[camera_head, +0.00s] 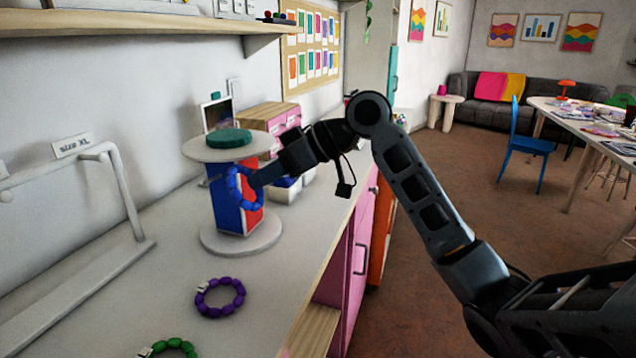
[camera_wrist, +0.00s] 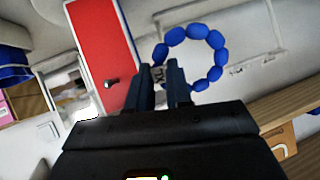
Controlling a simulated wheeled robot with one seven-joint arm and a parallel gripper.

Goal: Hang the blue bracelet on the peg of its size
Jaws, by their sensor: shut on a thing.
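The blue bracelet (camera_head: 233,186) hangs in the air in front of the red and blue stand, held at one edge by my gripper (camera_head: 257,179). In the wrist view my gripper (camera_wrist: 162,80) is shut on its tag, which reads XL, and the ring of blue beads (camera_wrist: 217,56) extends beyond the fingertips. A pale rack (camera_head: 128,195) with a bar stands at the left of the counter, apart from the bracelet. A label reading "size XL" (camera_head: 73,145) is on the wall behind it. The peg's tip is hard to make out.
A purple bracelet (camera_head: 220,297) and a green bracelet (camera_head: 175,347) lie on the counter (camera_head: 165,265). The red and blue stand (camera_head: 228,208) has a round base and a round top bearing a green disc (camera_head: 229,138). A shelf (camera_head: 130,24) overhangs the counter.

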